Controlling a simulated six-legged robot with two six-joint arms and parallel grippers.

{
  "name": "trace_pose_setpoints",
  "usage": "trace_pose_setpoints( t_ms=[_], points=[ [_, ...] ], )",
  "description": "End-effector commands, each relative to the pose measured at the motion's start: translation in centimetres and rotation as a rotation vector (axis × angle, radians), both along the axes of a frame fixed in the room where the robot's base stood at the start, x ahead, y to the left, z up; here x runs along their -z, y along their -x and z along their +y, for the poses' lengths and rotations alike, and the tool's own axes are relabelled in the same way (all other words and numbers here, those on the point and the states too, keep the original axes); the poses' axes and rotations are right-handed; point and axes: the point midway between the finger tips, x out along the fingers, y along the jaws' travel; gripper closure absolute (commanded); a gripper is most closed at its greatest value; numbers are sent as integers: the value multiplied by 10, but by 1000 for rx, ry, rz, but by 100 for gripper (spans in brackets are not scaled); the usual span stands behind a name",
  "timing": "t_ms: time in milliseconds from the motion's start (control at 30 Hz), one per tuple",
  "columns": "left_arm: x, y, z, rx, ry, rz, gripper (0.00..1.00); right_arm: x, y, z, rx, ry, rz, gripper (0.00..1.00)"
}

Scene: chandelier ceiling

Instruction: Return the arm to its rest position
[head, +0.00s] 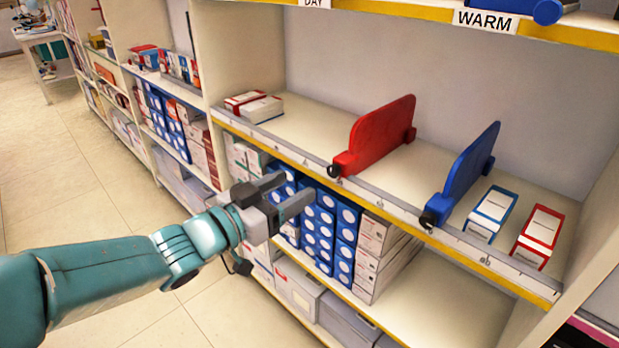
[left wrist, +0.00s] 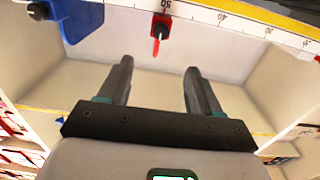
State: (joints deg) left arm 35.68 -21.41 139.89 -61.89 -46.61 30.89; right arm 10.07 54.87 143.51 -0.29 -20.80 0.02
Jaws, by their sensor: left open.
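My left arm (head: 110,278) comes in from the left in the head view, teal and stretched toward the shelves. My left gripper (head: 290,192) is open and empty, in front of the shelf edge and the lower stacks of boxes. It also shows in the left wrist view (left wrist: 158,75), its two dark fingers apart with nothing between them. My right gripper is in neither view.
A red divider (head: 380,135) and a blue divider (head: 465,175) stand on the upper shelf (head: 320,120). Blue-white (head: 491,211) and red-white (head: 540,232) boxes lie at right. The floor (head: 90,185) at left is clear.

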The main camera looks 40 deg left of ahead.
Motion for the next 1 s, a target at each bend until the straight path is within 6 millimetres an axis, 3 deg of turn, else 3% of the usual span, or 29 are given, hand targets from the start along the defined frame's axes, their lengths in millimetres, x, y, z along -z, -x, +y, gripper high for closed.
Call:
trace_pose_setpoints(
  t_ms=[233, 367, 533, 667, 800, 900, 1000],
  points=[
    [-1, -1, -3, 9, 0, -3, 36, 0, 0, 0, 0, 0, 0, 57],
    [30, -21, -24, 89, 58, 60, 36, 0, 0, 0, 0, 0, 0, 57],
    [129, -59, -84, 235, 253, 275, 36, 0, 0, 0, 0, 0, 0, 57],
    [221, -67, -134, 261, 398, 509, 36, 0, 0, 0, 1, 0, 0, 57],
    [320, -42, -185, 242, 476, 797, 36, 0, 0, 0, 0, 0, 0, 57],
    [375, -11, -211, 214, 487, 984, 36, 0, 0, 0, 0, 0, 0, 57],
    [418, 24, -228, 182, 477, 1148, 36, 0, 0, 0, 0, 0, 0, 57]
  ],
)
